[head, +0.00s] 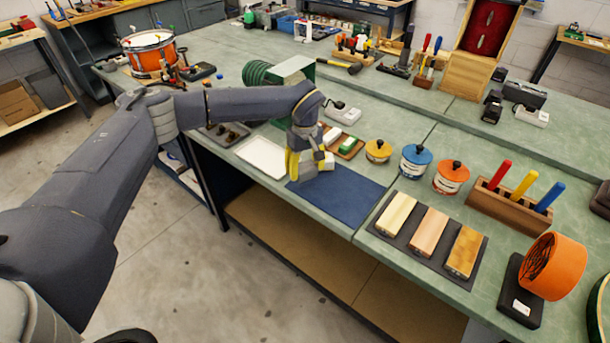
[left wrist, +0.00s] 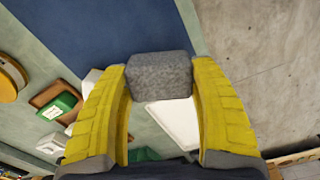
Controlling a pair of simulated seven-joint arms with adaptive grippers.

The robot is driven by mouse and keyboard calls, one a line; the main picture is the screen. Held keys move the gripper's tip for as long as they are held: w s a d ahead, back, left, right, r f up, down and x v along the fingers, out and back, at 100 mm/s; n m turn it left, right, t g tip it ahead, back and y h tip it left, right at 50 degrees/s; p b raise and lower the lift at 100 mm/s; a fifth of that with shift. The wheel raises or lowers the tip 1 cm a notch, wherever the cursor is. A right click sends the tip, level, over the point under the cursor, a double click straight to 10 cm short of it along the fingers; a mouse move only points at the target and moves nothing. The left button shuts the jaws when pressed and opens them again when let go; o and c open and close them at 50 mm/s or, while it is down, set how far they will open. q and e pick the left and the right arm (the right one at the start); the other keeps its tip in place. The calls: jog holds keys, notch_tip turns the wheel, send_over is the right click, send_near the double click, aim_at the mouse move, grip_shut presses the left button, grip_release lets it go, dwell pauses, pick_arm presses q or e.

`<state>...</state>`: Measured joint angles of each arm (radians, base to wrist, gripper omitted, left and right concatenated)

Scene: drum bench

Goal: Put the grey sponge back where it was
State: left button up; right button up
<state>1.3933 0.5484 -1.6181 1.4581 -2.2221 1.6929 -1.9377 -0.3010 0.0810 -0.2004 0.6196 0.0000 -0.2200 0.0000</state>
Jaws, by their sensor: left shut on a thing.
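The grey sponge (left wrist: 160,76) is a speckled block in the left wrist view. My left gripper (head: 309,170) has its yellow fingers shut on it, one on each side. In the head view the gripper points down over the left part of the dark blue mat (head: 342,196), and the sponge is mostly hidden by the fingers. A small brown wooden tray (head: 352,154) beyond the gripper holds a green block (head: 346,145) and a white block (head: 332,136). It also shows in the left wrist view. My right gripper is not in view.
A white tray (head: 262,157) lies left of the mat. Wooden blocks on a dark board (head: 428,237) lie at the right. Most of the mat is clear.

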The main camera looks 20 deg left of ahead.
aim_at(305, 175)
pick_arm(q)
jog(key=shift+f, duration=1.6)
jog(key=shift+f, duration=0.15)
jog(key=o, duration=1)
jog(key=shift+c, duration=0.2)
notch_tip(305, 175, up, 12)
jog(key=shift+r, duration=0.15)
